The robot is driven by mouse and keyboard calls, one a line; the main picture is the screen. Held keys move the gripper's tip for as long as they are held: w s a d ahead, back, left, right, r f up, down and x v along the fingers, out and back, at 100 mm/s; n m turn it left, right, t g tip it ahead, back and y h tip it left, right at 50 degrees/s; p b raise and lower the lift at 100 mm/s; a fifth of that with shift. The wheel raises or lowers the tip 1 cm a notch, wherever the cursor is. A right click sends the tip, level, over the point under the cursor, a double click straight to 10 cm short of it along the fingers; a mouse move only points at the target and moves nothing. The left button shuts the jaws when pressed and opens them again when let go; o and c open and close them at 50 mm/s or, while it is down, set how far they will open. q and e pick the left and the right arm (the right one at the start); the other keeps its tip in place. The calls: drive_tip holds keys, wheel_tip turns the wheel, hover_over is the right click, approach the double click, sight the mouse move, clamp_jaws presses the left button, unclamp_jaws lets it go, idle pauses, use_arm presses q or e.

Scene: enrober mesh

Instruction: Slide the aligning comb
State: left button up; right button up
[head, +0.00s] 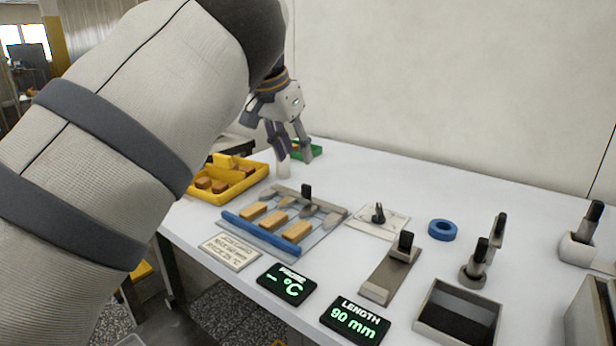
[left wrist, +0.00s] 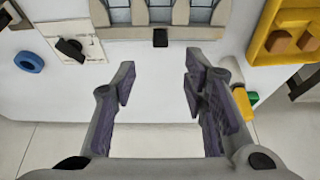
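The aligning comb (head: 308,207) is a grey bar with several blunt teeth and an upright black handle (head: 306,191). It lies across the wire-mesh plate (head: 273,240), behind three brown bars (head: 275,220) and a blue front strip (head: 258,236). In the left wrist view the comb (left wrist: 185,33) is at the top, with its black handle (left wrist: 160,38) near the middle. My left gripper (head: 294,155) is open and empty, pointing down above the table's back edge behind the comb; in its wrist view the fingers (left wrist: 160,80) are apart, touching nothing. My right gripper is not in view.
A yellow tray (head: 250,183) of brown pieces stands left of the mesh. A green container (head: 315,150) and a pale cylinder (head: 283,169) are close to my left gripper. A blue ring (head: 442,230), black-handled tools, a dark-lined box (head: 425,326) and displays occupy the right and front.

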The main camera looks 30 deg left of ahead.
sight(306, 185)
use_arm(q)
drive_tip(key=x, duration=0.9)
drive_tip(key=shift+w+f, duration=0.1)
drive_tip(key=shift+f, duration=0.15)
clamp_jaws()
